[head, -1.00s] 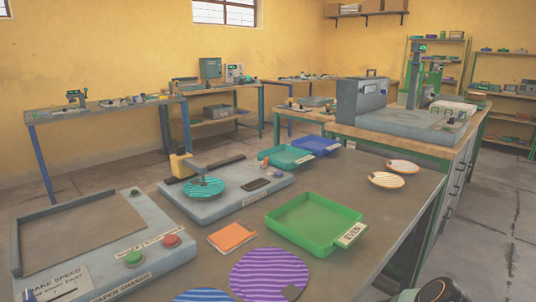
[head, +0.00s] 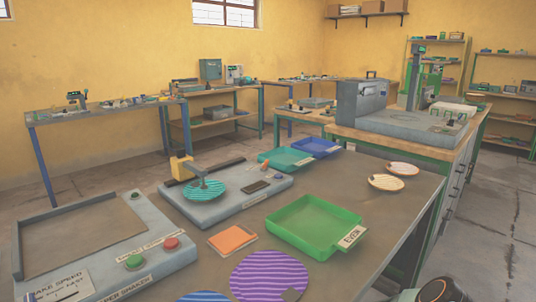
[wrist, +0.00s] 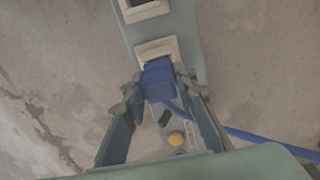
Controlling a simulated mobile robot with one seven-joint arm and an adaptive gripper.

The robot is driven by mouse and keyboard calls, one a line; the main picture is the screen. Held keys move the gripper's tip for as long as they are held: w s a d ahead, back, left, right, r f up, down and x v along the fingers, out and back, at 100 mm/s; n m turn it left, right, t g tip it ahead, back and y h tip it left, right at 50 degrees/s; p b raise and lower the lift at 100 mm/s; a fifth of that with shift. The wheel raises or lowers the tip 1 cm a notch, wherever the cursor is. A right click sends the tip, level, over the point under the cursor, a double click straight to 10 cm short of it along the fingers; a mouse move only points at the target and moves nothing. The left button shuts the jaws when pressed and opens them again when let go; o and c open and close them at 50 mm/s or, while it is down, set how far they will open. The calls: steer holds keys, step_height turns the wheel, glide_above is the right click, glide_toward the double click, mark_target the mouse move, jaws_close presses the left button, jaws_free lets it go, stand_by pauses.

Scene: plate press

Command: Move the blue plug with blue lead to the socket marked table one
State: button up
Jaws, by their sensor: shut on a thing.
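In the wrist view my gripper (wrist: 157,92) is shut on the blue plug (wrist: 158,79). The blue lead (wrist: 262,138) runs from beside the plug out to the right. The plug's far end is at the near edge of a pale-framed socket (wrist: 157,49) on a grey-green strip; I cannot tell whether it is in the socket or just against it. A second pale-framed socket (wrist: 143,10) is farther up the strip. No socket marking is readable. The head view shows neither the plug nor my gripper's fingers.
Below the plug, the strip carries a yellow round knob (wrist: 177,138) and a dark switch (wrist: 166,117). The head view shows a bench with a green tray (head: 309,228), a purple striped plate (head: 262,274) and a grey shaker unit (head: 172,262).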

steer(key=shift+r+p, duration=1.85)
steer(key=shift+r, duration=0.9)
steer(key=shift+s, duration=0.1)
stand_by(0.4)
